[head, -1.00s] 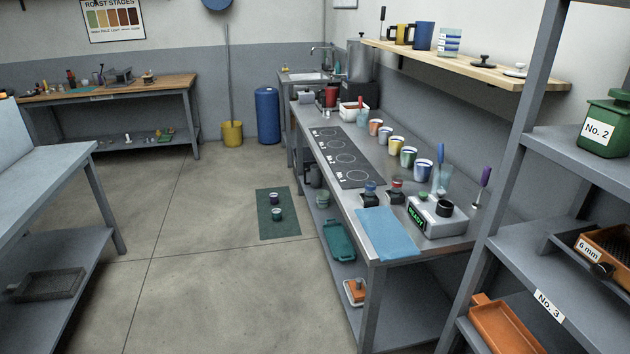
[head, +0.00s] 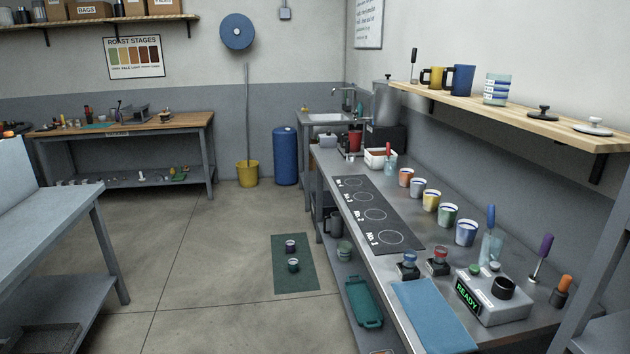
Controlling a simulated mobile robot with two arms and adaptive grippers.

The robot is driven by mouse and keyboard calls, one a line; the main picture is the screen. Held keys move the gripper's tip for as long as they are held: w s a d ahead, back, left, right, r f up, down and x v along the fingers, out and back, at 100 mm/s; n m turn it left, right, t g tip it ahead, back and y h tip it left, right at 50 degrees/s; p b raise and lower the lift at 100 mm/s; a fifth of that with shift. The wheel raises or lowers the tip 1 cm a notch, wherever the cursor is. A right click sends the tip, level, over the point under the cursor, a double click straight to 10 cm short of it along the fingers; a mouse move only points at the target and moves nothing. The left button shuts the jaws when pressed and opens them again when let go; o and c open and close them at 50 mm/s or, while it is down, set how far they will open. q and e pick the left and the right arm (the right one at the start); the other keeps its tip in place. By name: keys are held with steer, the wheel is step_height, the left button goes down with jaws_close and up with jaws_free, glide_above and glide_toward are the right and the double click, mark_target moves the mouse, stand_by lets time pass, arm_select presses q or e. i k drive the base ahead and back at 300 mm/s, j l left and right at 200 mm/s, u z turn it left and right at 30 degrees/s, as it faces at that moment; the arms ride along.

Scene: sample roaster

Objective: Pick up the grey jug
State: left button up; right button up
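A dark grey jug (head: 336,223) with a handle on its left side stands on the shelf under the steel counter, near the counter's left legs. It is in shade and partly hidden by the counter frame. A smaller grey-green container (head: 344,250) stands just in front of it. Neither of my grippers is in the head view.
The long steel counter (head: 392,270) carries a black hob strip (head: 373,213), several coloured cups and a READY device (head: 495,298). A green tray (head: 363,303) lies on its lower shelf. Two small cups stand on a green floor mat (head: 296,278). The floor (head: 205,255) on the left is open.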

mark_target(337, 222)
steer(key=i+u, duration=0.4)
steer(key=i, duration=1.55)
